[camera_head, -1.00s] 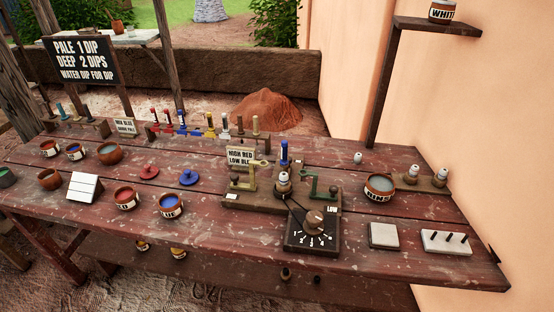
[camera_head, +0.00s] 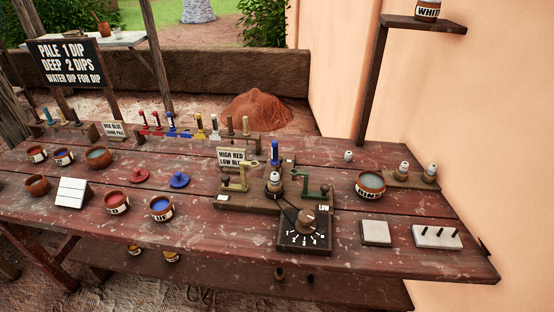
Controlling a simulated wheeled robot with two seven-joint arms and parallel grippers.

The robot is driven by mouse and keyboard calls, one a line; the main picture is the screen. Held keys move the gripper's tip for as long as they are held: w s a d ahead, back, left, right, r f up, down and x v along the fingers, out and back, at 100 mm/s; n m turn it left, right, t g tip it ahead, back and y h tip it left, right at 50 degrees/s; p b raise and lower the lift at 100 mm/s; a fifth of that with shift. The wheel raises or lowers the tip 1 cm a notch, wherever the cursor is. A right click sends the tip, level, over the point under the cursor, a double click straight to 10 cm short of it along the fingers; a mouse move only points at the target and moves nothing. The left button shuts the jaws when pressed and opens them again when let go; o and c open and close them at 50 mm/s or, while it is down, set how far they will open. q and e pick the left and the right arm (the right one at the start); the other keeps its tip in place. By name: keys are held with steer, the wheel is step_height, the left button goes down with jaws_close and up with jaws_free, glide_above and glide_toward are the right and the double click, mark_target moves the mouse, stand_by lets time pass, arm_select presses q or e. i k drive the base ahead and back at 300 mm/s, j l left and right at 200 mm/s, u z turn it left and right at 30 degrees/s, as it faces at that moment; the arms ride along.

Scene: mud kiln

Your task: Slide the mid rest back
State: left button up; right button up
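A wooden fixture (camera_head: 226,201) stands on the red plank table (camera_head: 200,220). It carries a brass bracket (camera_head: 236,182) at its left and a green bracket (camera_head: 313,190) at its right. Between them stands a pale, round-topped piece (camera_head: 274,184), with an upright blue-handled piece (camera_head: 275,154) behind it. No part is readably labelled as the mid rest, so I cannot tell which one it is. A dial box with a brown knob (camera_head: 307,219) sits at the front. Neither of my grippers is in view.
A small sign (camera_head: 230,157) stands behind the fixture's left side. A labelled bowl (camera_head: 370,185) stands close at its right. A pale slab (camera_head: 376,233) and a pegged block (camera_head: 437,237) lie front right. A blue lid (camera_head: 180,180) and blue bowl (camera_head: 162,208) are left.

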mark_target(277, 166)
steer(key=i+u, duration=0.15)
steer(key=u, duration=0.25)
steer(key=i+u, duration=0.2)
steer(key=u, duration=0.2)
